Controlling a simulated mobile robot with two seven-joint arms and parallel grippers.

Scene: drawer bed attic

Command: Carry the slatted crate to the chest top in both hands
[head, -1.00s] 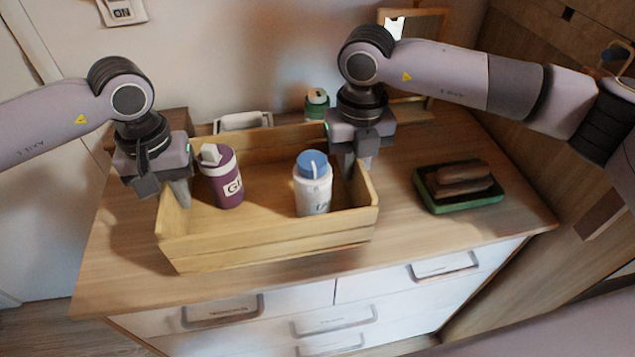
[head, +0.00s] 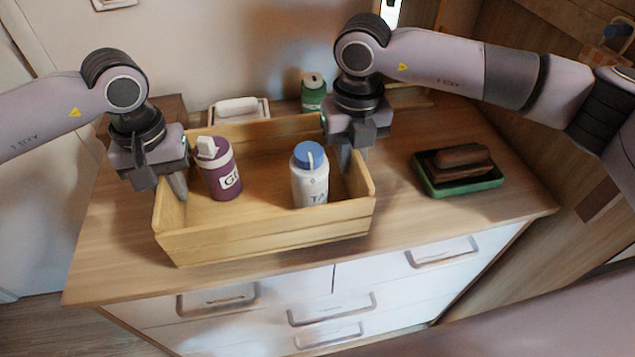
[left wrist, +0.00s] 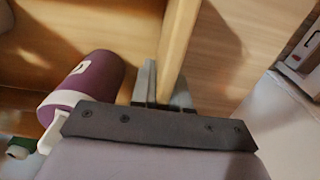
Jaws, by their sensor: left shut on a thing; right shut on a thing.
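The slatted crate (head: 265,243) is pale wood and sits over the chest top (head: 110,262) in the head view; I cannot tell whether its base touches. A purple bottle (head: 222,172) stands in its left part and a white bottle with a blue cap (head: 310,178) in its right part. My left gripper (head: 178,188) is shut on the crate's left end wall; the left wrist view shows that wall (left wrist: 178,45) between its fingers. My right gripper (head: 348,158) is shut on the right end wall, its fingertips partly hidden.
A green tray with brown items (head: 458,188) lies on the chest top right of the crate. A green can (head: 313,93) and a white-topped holder (head: 238,108) stand behind the crate. White drawers with handles (head: 330,310) are below the front edge.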

